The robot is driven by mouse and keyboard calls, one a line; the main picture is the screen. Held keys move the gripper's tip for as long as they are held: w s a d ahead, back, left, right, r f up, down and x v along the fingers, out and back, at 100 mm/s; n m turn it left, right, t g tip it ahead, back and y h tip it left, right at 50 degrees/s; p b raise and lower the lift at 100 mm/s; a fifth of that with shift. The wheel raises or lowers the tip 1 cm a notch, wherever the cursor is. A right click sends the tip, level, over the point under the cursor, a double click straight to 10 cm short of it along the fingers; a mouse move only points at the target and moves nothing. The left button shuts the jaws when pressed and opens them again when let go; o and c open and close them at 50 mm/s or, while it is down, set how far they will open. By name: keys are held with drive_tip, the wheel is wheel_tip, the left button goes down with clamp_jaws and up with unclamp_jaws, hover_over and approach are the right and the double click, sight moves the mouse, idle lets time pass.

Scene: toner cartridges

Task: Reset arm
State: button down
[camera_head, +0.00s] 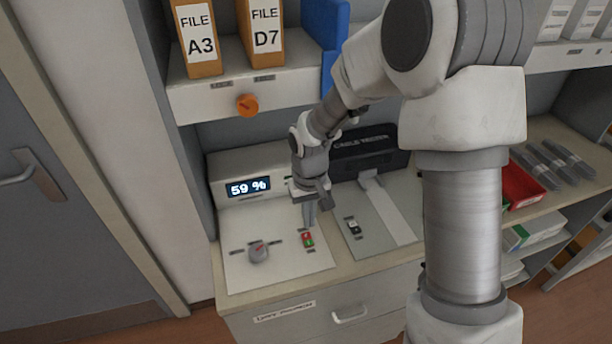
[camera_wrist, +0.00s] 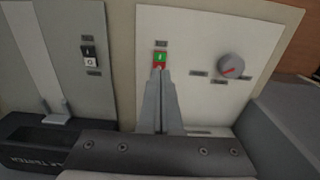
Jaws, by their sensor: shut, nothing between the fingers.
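My gripper (camera_head: 311,216) is shut and empty. It points down over the white panel of the machine with the 59 % display (camera_head: 248,187). In the wrist view the closed fingertips (camera_wrist: 160,72) are at the lower, red part of a green and red switch (camera_wrist: 160,59), partly covering it. I cannot tell whether they touch it. The switch also shows in the head view (camera_head: 307,239), just below the fingertips. A grey round knob (camera_head: 259,251) with a red mark is to the left of the switch; it also shows in the wrist view (camera_wrist: 231,66).
A dark cable tester (camera_head: 362,143) with a black and white switch (camera_head: 353,226) stands to the right. Above is a shelf (camera_head: 285,93) with files A3 (camera_head: 196,38) and D7 (camera_head: 262,30). A red tray (camera_head: 520,187) is on the right counter.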

drive_tip(key=s+d+r+m+t, duration=0.15)
drive_tip(key=s+d+r, duration=0.35)
drive_tip(key=r, duration=0.5)
drive_tip(key=s+d+r+m+t, duration=0.1)
drive_tip(key=s+d+r+t, duration=0.35)
drive_tip(key=r, duration=0.65)
drive_tip(key=s+d+r, duration=0.3)
drive_tip(key=s, duration=0.6)
drive_tip(key=shift+m, duration=0.35)
